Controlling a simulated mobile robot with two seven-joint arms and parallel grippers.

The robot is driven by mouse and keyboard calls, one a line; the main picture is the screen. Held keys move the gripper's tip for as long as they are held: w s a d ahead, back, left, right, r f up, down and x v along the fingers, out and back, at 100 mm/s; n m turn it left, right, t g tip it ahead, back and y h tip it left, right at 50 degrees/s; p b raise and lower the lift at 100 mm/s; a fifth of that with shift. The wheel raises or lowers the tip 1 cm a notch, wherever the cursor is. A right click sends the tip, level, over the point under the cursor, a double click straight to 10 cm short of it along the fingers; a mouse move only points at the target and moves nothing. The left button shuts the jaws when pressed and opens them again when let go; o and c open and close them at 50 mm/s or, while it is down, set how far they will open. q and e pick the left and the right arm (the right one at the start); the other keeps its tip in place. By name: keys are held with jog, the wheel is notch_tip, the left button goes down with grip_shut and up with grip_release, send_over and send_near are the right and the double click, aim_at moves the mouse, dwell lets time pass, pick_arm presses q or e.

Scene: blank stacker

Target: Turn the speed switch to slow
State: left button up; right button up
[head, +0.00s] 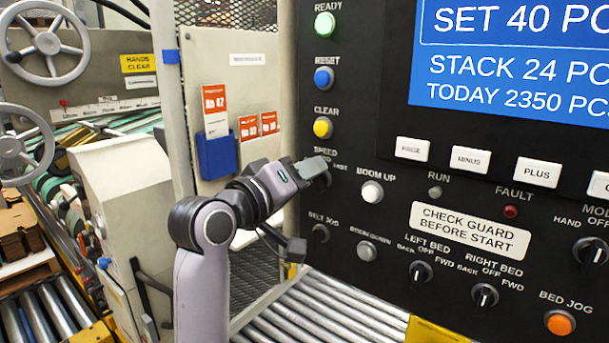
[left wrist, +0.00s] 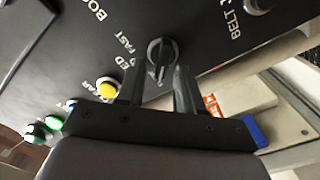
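The speed switch (left wrist: 161,56) is a black rotary knob on the dark control panel, with a raised bar that runs nearly up and down in the left wrist view. The words "FAST" and part of "SPEED" show to its left there. In the head view my gripper mostly hides the switch (head: 324,181). My left gripper (head: 315,168) is at the panel, at the switch. In the left wrist view its two fingers (left wrist: 161,80) are apart, one on each side of the knob, with nothing gripped; I cannot tell whether they touch it. My right gripper is in neither view.
The yellow CLEAR button (head: 322,127) is just above the gripper. The white BOOM UP button (head: 371,191) is to its right, and the BELT JOG knob (head: 320,232) below. A roller conveyor (head: 300,315) runs beneath the panel. A metal post (head: 172,110) stands left of the arm.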

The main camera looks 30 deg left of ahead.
pick_arm(q)
jog(key=shift+s, duration=0.1)
jog(key=s+a, duration=0.1)
jog(key=s, duration=0.6)
jog(key=shift+b, duration=0.45)
notch_tip(320, 180, down, 25)
jog(key=w+d+m+g+y, duration=0.1)
jog(key=w+d+m+g, duration=0.1)
jog(key=m+g, duration=0.2)
jog(key=s+d+f+m+g, duration=0.1)
jog(key=s+d+f+m, duration=0.1)
jog(key=s+f, duration=0.6)
jog(key=s+d+f+m+g, duration=0.2)
jog(key=s+f, duration=0.7)
jog(key=f, duration=0.6)
jog(key=shift+s+d+m+h, duration=0.25)
jog(key=shift+d+m, duration=0.25)
jog(key=shift+m, duration=0.5)
